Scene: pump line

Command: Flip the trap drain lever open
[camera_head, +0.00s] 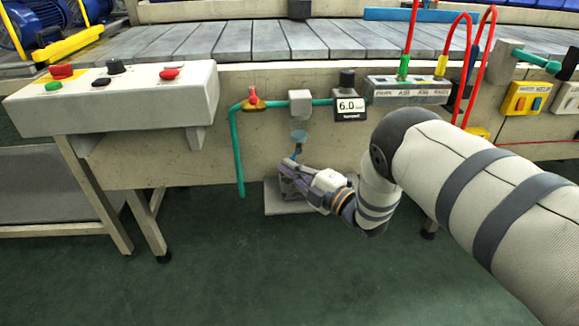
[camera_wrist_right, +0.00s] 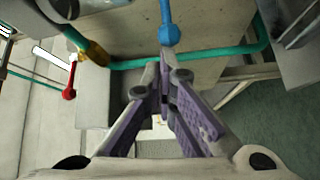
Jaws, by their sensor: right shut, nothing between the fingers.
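The trap drain lever is blue with a rounded knob. It shows small in the head view (camera_head: 296,151), under the translucent trap bowl (camera_head: 299,136) that hangs below the teal pipe. In the right wrist view the blue knob (camera_wrist_right: 169,35) is just beyond the fingertips. My right gripper (camera_head: 285,168) is shut and empty, just below the lever. Its purple-padded fingers show in the right wrist view (camera_wrist_right: 165,68), tips together. I cannot tell whether they touch the knob. My left gripper is not in view.
A red-handled valve (camera_head: 254,99) sits on the teal pipe (camera_head: 237,150) to the left. A gauge reading 6.0 (camera_head: 350,108) is to the right. A control desk (camera_head: 120,103) with buttons stands at left. A grey plate (camera_head: 284,208) lies below the gripper; the floor in front is clear.

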